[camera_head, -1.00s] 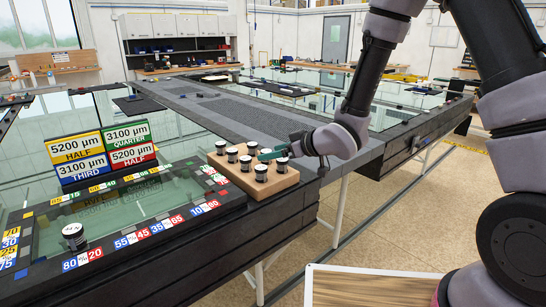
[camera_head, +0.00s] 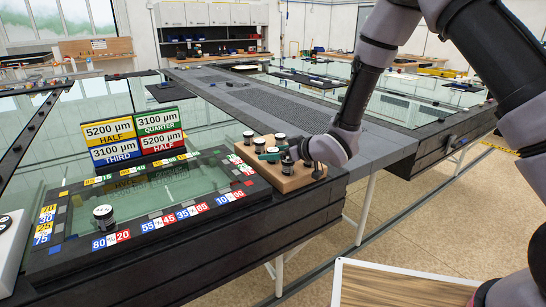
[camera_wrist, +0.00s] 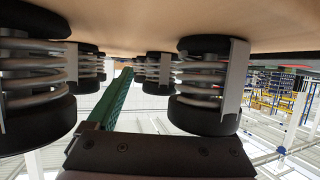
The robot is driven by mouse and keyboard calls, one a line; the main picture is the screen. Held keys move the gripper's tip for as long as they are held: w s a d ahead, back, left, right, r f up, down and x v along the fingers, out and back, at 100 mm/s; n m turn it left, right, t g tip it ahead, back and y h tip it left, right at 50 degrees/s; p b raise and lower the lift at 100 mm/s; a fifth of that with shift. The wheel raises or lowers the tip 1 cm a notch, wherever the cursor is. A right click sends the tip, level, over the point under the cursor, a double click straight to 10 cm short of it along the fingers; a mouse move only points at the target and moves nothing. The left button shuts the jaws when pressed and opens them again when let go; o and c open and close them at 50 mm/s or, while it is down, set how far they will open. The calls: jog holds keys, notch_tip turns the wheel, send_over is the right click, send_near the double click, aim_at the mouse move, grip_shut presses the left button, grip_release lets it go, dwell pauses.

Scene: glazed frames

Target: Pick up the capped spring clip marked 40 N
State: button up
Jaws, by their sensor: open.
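In the wrist view the picture is upside down. A green finger (camera_wrist: 112,100) of mine runs between a left clip (camera_wrist: 34,90) and a right clip (camera_wrist: 208,85), with more clips behind. Nothing is seen held.
One capped clip (camera_head: 104,216) stands alone on the glass panel (camera_head: 140,205) with coloured number labels. Size signs (camera_head: 133,136) stand behind it. A white object (camera_head: 10,245) is at the left edge. A wooden board (camera_head: 400,285) lies low in front.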

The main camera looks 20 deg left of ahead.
jog(key=shift+w+a+f, duration=0.15)
jog(key=shift+a, duration=0.05)
grip_shut()
